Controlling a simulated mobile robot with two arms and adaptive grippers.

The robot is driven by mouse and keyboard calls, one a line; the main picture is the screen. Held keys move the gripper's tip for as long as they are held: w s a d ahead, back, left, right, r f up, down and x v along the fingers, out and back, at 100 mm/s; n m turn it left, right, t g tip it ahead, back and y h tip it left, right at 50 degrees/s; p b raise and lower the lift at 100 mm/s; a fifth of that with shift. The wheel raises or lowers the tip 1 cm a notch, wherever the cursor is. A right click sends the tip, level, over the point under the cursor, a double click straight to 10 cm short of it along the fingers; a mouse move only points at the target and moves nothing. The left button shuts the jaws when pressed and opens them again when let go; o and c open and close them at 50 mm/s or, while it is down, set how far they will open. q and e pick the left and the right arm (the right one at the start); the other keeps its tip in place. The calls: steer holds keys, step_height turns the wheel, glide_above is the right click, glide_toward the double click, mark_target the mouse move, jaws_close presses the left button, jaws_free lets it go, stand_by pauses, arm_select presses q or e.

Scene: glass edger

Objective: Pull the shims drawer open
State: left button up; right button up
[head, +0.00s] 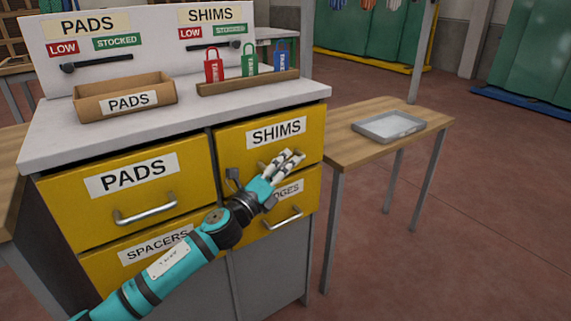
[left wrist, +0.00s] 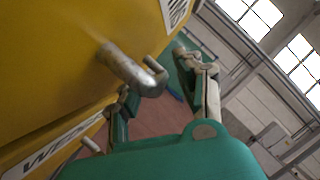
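The yellow shims drawer (head: 233,137) is at the upper right of the cabinet and sits shut, flush with its front. Its label "SHIMS" shows above my left gripper (head: 290,159). The gripper is at the drawer front and hides most of the handle in the head view. In the left wrist view the metal shims handle (left wrist: 128,70) is close, in front of the fingers. The fingers are spread apart, one to the right of the handle and one below it. I cannot tell whether they touch it. My right gripper is not in view.
The pads drawer (head: 90,195) is to the left; the spacers drawer (head: 115,268) and wedges drawer (head: 305,187) are below, all shut. On the cabinet top are a pads box (head: 90,106) and a rack (head: 225,88) with coloured tags. A side table (head: 350,150) holds a grey tray (head: 388,126).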

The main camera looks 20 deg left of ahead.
arm_select(q)
steer(key=shift+w+d, duration=0.1)
steer(key=shift+w, duration=0.2)
jaws_close()
